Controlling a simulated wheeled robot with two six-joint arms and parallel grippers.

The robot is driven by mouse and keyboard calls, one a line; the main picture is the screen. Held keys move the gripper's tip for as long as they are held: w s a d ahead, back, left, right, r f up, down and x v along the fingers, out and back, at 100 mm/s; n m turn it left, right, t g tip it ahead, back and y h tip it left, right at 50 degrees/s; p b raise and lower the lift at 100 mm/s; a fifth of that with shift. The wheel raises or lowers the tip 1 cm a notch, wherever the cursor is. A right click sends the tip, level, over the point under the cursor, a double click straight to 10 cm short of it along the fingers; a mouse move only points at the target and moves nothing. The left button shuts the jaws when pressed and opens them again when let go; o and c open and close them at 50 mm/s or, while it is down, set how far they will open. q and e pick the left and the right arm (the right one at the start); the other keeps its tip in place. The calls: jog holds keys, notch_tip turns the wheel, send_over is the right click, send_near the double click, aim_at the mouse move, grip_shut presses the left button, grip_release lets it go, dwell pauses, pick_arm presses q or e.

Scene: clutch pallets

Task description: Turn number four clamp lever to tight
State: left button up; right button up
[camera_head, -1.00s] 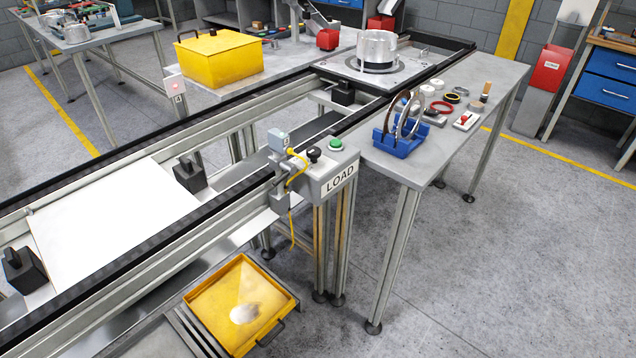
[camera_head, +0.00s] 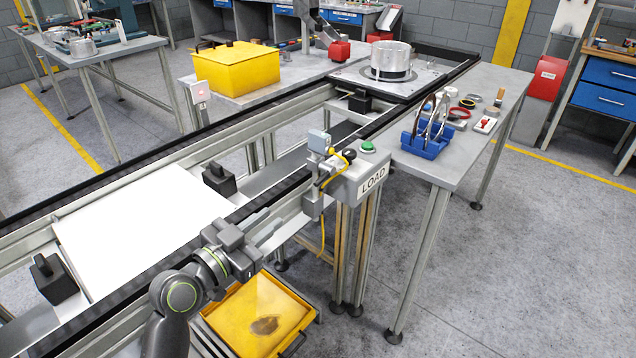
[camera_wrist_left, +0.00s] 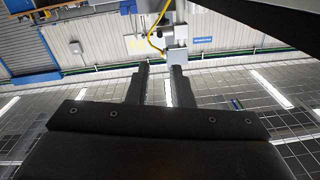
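I cannot make out a clamp lever marked four in either view. A small post-mounted box with a red light (camera_head: 201,92) stands at the conveyor's far side; its marking is too small to read now. My left gripper (camera_head: 267,220) is over the near conveyor rail, left of the LOAD box (camera_head: 372,183), touching nothing that I can see. In the left wrist view my left gripper (camera_wrist_left: 159,78) shows two dark fingers apart with an empty gap. A silver round housing (camera_head: 390,61) sits on a pallet plate (camera_head: 350,78) at the far end. My right gripper is not in view.
The conveyor carries a white plate (camera_head: 145,225) and black blocks (camera_head: 218,179). A sensor with a yellow cable (camera_head: 319,142) stands by the near rail and shows in the wrist view (camera_wrist_left: 174,36). A yellow tray (camera_head: 255,315) lies below. A blue rack (camera_head: 425,146) stands on the right table.

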aim_at(314, 185)
pick_arm(q)
jog(key=p+x, duration=0.2)
jog(key=x, duration=1.3)
jog(key=shift+w+d+f, duration=0.1)
jog(key=shift+w+d, duration=0.35)
jog(key=shift+w, duration=0.1)
grip_shut()
